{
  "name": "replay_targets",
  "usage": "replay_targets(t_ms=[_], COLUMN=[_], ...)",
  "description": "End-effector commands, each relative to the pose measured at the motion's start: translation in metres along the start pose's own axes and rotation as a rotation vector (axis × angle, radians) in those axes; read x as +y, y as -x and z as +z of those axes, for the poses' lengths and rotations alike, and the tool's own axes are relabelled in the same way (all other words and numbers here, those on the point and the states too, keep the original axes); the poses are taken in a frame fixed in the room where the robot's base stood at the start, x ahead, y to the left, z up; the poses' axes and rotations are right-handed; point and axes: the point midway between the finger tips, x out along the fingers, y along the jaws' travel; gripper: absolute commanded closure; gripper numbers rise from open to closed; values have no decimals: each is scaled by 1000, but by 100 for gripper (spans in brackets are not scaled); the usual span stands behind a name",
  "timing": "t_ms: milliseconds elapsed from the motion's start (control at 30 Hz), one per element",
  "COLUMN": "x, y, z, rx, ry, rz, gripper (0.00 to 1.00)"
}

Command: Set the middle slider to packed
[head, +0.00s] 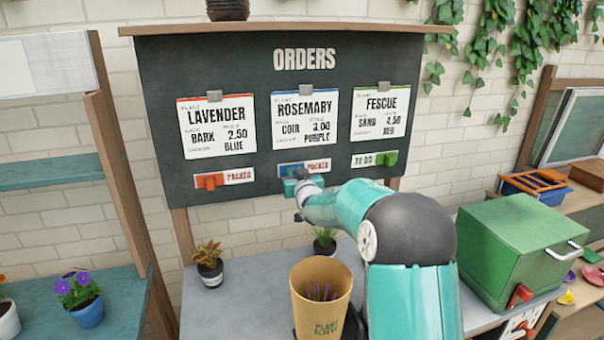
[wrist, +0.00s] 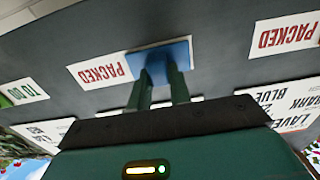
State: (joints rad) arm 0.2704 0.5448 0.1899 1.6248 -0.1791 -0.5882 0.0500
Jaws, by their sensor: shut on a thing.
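The dark orders board (head: 240,75) carries three sliders under its order cards. The middle slider (head: 290,170), a blue knob, sits at the left end of its strip under the rosemary card, and the word PACKED shows to its right. It also shows in the wrist view (wrist: 180,50), where the picture is upside down. My gripper (wrist: 161,70) is shut on the blue knob, with its fingers reaching up to the board. In the head view my gripper (head: 298,185) partly covers the knob's lower side.
The orange slider (head: 210,181) on the left shows PACKED; the green slider (head: 391,158) on the right shows TO DO. Below stand a tan plant sleeve (head: 320,285), small potted plants (head: 208,265) and a green box (head: 510,245) at the right.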

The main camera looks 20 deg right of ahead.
Motion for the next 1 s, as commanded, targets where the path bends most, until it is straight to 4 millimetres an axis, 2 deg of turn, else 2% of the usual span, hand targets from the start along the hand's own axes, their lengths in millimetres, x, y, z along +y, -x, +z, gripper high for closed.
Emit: replay_targets(t_ms=[133, 167, 267, 533, 667, 767, 1000], x=[-5, -5, -5, -3, -3, -2, -2], y=[0, 0, 0, 0, 7, 20, 70], z=[-1, -1, 0, 0, -1, -1, -1], rx=[1, 2, 1, 1, 1, 0, 0], ry=[-1, -1, -1, -1, -1, 0, 0], rz=[-8, -8, -8, -6, -5, -5, -5], gripper=[100, 76, 58, 58, 58, 58, 58])
